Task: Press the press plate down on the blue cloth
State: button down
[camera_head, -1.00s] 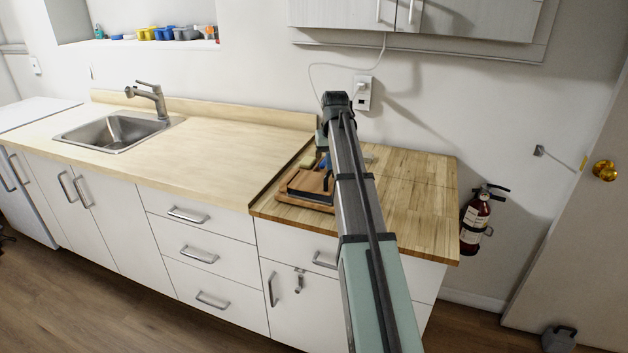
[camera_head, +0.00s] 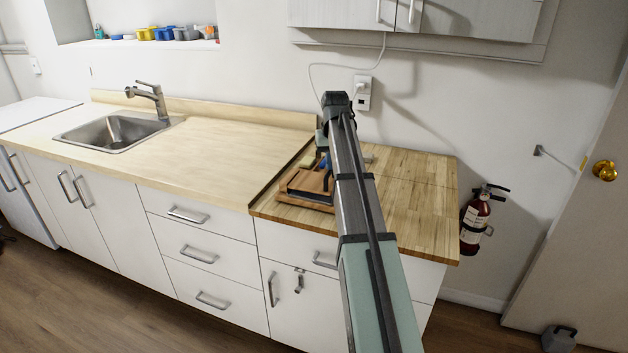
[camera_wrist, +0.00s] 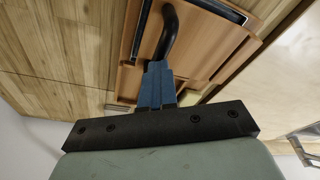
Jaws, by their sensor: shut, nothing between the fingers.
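A brown wooden press (camera_head: 304,184) lies on the butcher-block counter, partly behind my arm. In the wrist view it shows as brown boards (camera_wrist: 195,50) with a black curved handle (camera_wrist: 167,32). I cannot tell which board is the press plate. My gripper's blue fingers (camera_wrist: 157,72) are shut and empty. Their tips are at the near end of the handle; I cannot tell whether they touch it. In the head view the gripper (camera_head: 325,161) shows only as a bit of blue beside my arm. I cannot make out the blue cloth in either view.
A small yellowish block (camera_head: 308,161) is at the back of the press. The butcher-block counter (camera_head: 420,200) is clear to the right. A raised pale counter with a sink (camera_head: 118,132) is on the left. The wall with an outlet (camera_head: 363,92) stands behind.

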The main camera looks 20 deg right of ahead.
jog(key=shift+r, duration=0.15)
jog(key=w+v, duration=0.1)
jog(key=v, duration=0.6)
jog(key=shift+w+d+r, duration=0.2)
jog(key=shift+w+r, duration=0.05)
jog(key=shift+r, duration=0.2)
dwell(0.4)
dwell(0.4)
